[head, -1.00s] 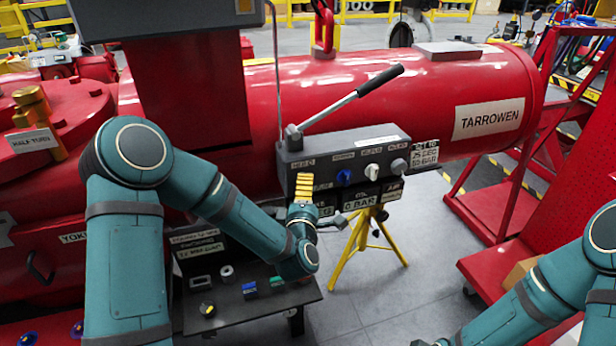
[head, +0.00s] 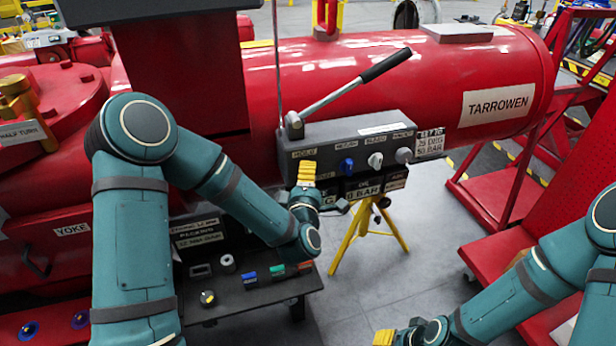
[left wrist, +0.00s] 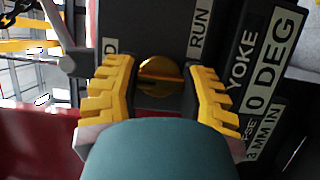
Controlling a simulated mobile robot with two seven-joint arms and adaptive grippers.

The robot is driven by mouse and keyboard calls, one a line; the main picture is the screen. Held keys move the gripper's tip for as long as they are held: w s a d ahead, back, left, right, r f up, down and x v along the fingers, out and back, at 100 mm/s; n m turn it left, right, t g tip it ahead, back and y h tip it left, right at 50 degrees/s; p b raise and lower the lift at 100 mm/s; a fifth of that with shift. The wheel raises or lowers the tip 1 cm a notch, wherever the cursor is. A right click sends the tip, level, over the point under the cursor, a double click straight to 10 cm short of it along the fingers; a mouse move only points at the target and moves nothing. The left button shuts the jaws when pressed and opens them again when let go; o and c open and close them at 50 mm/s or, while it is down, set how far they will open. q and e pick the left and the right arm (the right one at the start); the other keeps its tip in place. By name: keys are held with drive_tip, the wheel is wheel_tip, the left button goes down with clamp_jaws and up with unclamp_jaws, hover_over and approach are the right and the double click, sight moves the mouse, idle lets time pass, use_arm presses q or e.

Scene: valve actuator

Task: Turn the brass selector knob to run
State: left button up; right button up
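The brass selector knob (left wrist: 160,75) shows in the left wrist view as a round face with a bar across it. A "RUN" label (left wrist: 200,26) is up and right of it, and a partly covered label ending in "D" (left wrist: 110,46) is up and left. My left gripper (left wrist: 162,78) is open, its yellow fingers on either side of the knob with gaps visible. In the head view my left gripper (head: 306,170) is at the left end of the grey valve panel (head: 345,145) and hides the knob. My right gripper (head: 385,337) is partly in view at the bottom edge.
A lever handle (head: 350,85) rises from the panel top. Blue, white and grey knobs (head: 375,160) sit to the right on the panel. A yellow tripod (head: 365,232) stands below. A dark bench (head: 250,295) holds small parts. A red cylinder (head: 400,85) lies behind.

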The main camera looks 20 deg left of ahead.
use_arm(q)
drive_tip(key=shift+r+m, duration=0.1)
drive_tip(key=shift+m, duration=0.2)
drive_tip(key=m+g+p, duration=0.1)
drive_tip(key=m+g, duration=0.1)
drive_tip(key=m, duration=0.1)
drive_tip(key=shift+w+r+m, duration=0.1)
drive_tip(key=shift+m, duration=0.3)
drive_tip(key=m+g+p, duration=0.1)
drive_tip(key=m, duration=0.1)
drive_tip(key=shift+m+y+p, duration=0.35)
drive_tip(key=shift+m+y, duration=0.05)
drive_tip(key=m+g+y+p, duration=0.1)
drive_tip(key=m+g+p, duration=0.1)
drive_tip(key=m+p, duration=0.1)
drive_tip(key=shift+r+m+p, duration=0.1)
drive_tip(key=shift+m+p, duration=0.2)
drive_tip(key=shift+p, duration=0.2)
drive_tip(key=shift+m+g+y+p, duration=0.5)
drive_tip(key=shift+m+y+p, duration=0.4)
drive_tip(key=shift+p, duration=0.4)
drive_tip(key=shift+f, duration=0.2)
drive_tip(key=o, duration=1.2)
drive_tip(key=shift+a, duration=0.1)
